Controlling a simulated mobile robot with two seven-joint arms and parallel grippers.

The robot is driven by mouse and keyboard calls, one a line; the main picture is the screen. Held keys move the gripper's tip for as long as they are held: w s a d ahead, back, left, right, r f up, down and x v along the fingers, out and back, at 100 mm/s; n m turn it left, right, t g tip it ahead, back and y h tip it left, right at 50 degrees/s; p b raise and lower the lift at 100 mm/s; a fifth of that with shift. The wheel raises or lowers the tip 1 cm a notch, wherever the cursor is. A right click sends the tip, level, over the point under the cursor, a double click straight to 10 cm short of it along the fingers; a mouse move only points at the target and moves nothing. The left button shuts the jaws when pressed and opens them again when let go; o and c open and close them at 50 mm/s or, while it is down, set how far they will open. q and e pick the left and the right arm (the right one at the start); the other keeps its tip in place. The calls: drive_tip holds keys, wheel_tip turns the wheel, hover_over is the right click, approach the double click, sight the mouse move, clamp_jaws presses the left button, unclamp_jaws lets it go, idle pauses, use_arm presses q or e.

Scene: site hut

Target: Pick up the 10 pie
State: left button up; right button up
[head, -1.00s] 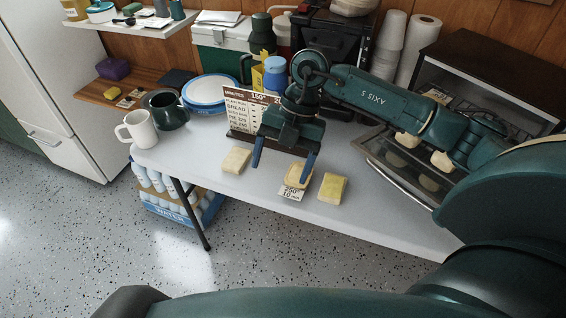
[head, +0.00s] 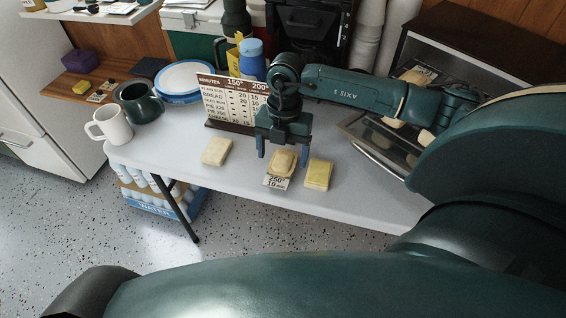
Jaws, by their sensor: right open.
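A small pale pie (head: 283,161) sits on a white card (head: 276,182) reading "250° 10 min" near the front edge of the table. My right gripper (head: 283,154) is open and points down at this pie, with one blue finger on each side of it in the head view. Nothing is held. I cannot tell how far the fingertips are above the table. A pale block-shaped food piece (head: 216,151) lies to the left, and a yellower one (head: 319,174) lies close on the right. My left gripper is not in view.
A minutes board (head: 229,100) stands just behind the gripper. A toaster oven (head: 480,50) with its door (head: 378,150) lowered is at the right, with food pieces inside. A white mug (head: 110,126) and a dark green mug (head: 141,103) stand at the left. The table's (head: 200,189) front left is clear.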

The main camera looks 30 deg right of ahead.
wheel_tip(320, 180, down, 4)
drive_tip(key=shift+s+a+r, duration=0.1)
drive_tip(key=shift+a+r, duration=0.05)
drive_tip(key=c, duration=1.1)
drive_tip(key=shift+r, duration=0.1)
